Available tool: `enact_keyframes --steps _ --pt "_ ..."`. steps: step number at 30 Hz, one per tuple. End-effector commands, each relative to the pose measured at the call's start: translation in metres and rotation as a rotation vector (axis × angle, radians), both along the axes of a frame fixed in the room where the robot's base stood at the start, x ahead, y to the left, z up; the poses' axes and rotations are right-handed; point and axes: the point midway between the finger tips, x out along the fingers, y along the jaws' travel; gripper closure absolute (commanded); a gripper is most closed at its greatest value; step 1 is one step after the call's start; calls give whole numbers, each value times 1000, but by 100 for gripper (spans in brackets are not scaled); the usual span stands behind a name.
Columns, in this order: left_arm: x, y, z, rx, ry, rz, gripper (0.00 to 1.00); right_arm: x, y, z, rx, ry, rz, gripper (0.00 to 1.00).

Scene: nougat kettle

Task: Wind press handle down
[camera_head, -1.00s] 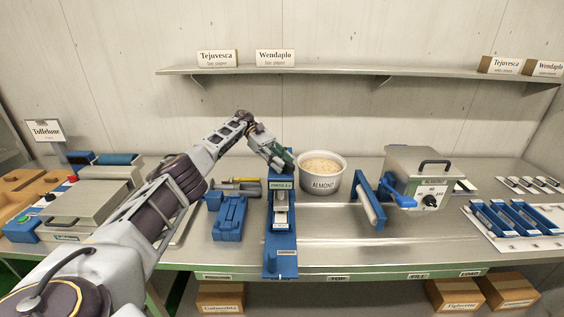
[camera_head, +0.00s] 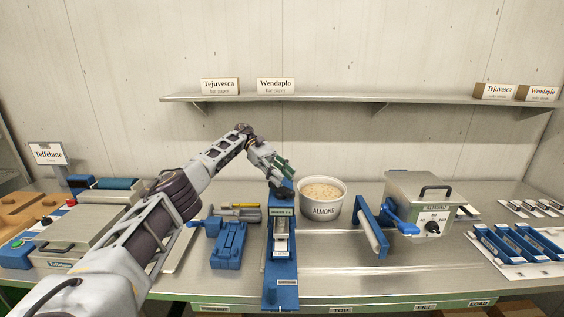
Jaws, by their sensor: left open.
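The press (camera_head: 281,272) is a tall narrow blue frame standing on the bench in the middle of the view, with a label across its top and a pale metal part inside it. My left gripper (camera_head: 283,177) is at the top of the press, just above and behind its label. Its fingers are small and partly hidden, and I see nothing held between them. The press handle cannot be made out clearly; the gripper covers the top of the press. My right gripper is out of view.
A white tub labelled ALMOND (camera_head: 322,201) stands close to the right of the press. Further right are a blue roller frame (camera_head: 369,228) and a grey box machine (camera_head: 417,204) with a blue lever. A blue fixture (camera_head: 229,247) stands left. A shelf (camera_head: 340,97) runs above.

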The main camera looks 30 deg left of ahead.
Motion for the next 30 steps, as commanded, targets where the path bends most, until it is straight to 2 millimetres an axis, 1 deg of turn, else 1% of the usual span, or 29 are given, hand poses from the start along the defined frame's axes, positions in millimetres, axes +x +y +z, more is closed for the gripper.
enact_keyframes --steps 9,15,22,30 --pt "0 1 25 2 0 1 59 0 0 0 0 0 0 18" --pt "0 0 35 2 0 0 59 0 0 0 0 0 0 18" --pt "0 0 45 1 -1 1 59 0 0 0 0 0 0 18" --pt "0 1 49 1 0 1 59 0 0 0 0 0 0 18"
